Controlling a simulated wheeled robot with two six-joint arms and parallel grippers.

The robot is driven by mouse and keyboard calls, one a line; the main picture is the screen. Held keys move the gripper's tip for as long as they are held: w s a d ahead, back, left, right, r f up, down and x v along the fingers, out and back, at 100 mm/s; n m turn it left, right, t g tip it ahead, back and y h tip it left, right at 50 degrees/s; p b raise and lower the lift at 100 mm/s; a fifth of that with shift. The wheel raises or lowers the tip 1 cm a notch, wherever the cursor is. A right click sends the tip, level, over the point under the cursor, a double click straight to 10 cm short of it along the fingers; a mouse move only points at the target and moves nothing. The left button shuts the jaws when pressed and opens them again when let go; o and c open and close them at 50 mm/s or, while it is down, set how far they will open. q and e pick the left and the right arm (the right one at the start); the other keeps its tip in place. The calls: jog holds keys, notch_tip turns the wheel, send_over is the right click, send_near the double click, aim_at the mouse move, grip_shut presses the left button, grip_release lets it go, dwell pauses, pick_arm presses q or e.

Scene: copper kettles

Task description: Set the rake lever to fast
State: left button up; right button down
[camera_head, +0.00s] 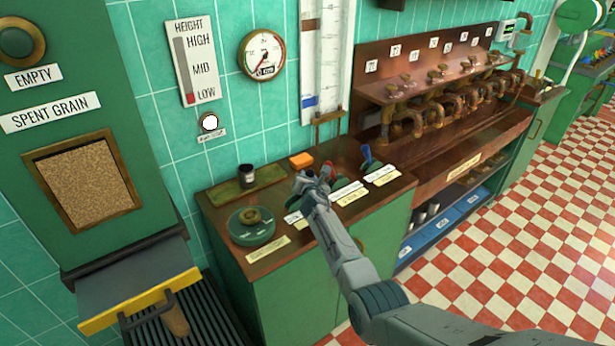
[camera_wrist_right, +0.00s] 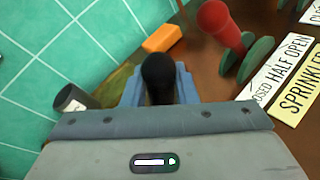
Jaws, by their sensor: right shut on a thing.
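My right gripper (camera_head: 312,176) comes in from the lower right over the counter. In the right wrist view its blue-grey fingers (camera_wrist_right: 159,86) are shut on a black lever knob (camera_wrist_right: 158,72). In the head view the gripper hides this black-knobbed lever and most of its base. Its label and setting cannot be read. Beside it is a red-knobbed lever (camera_wrist_right: 218,20) on a green base, with plates reading HALF OPEN and SPRINKLER. A blue-handled lever (camera_head: 367,154) stands further right. My left gripper is not in view.
An orange block (camera_head: 301,160) lies behind the levers; a dark cup (camera_head: 246,174) stands on a green mat. A round green dial (camera_head: 251,224) is at the counter's left end. A tiled wall (camera_wrist_right: 60,50) is close behind. A copper pipe bench (camera_head: 435,150) stands right.

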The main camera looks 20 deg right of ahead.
jog(key=shift+f, duration=0.1)
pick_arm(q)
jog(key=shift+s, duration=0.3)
pick_arm(e)
jog(key=c, duration=1.2)
grip_release()
jog(key=shift+d, duration=0.15)
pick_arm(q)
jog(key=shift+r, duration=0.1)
pick_arm(e)
jog(key=shift+s+a+r+p, duration=0.2)
jog(key=shift+s+r+p, duration=0.1)
jog(key=shift+s+p, duration=0.35)
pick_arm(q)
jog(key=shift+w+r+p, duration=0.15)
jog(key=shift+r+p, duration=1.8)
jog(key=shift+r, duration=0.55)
pick_arm(e)
jog(key=shift+v, duration=4.65)
jog(key=shift+f, duration=0.2)
